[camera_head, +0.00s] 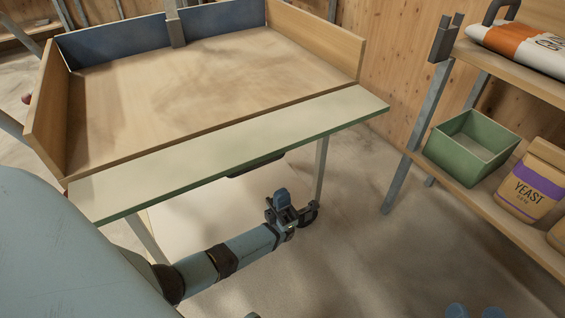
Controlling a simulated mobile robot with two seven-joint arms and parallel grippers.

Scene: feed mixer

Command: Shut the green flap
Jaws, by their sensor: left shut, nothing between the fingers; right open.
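The green flap (230,149) is a long, pale board with a green edge along the front of the wooden mixing tray (190,85). It lies folded outward, roughly level with the tray floor, leaving the front side open. A dark handle (256,166) shows under its front edge. My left gripper (283,199) is shut and empty, below and in front of the flap near its middle, with a visible gap to it.
A shelf unit stands at the right, holding a green bin (472,148), a yeast bag (535,183) and an orange and white sack (523,47). The tray has wooden side walls and a blue back wall (120,42). The floor between tray and shelf is clear.

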